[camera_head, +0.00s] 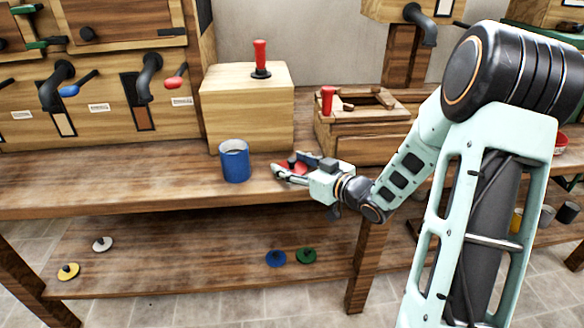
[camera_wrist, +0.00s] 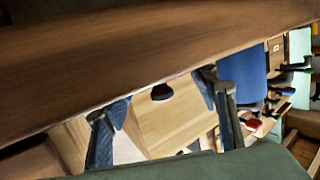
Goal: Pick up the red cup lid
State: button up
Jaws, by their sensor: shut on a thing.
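The red cup lid (camera_head: 291,166) shows in the head view at the tip of my gripper (camera_head: 288,170), just right of the blue cup (camera_head: 235,160), over the upper bench. The fingers are shut on the lid and partly cover it. I cannot tell whether the lid still touches the bench. In the wrist view, the fingers of my gripper (camera_wrist: 163,115) frame a pale wooden surface with a dark knob. The lid's red is hard to make out there. The blue cup (camera_wrist: 243,75) stands beyond the right finger.
A wooden box (camera_head: 245,115) with a red-handled lever (camera_head: 260,57) stands behind. Blue (camera_head: 276,258), green (camera_head: 306,256), white (camera_head: 102,244) and yellow (camera_head: 68,271) lids lie on the lower shelf. The bench left of the blue cup is clear.

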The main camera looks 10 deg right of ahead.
aim_at(292, 160)
jog(key=shift+r, duration=0.1)
jog(key=shift+r+p, duration=0.75)
notch_tip(292, 160, up, 2)
jog(key=shift+p, duration=0.95)
jog(key=s+r+p, duration=0.8)
jog(key=s+p, duration=0.2)
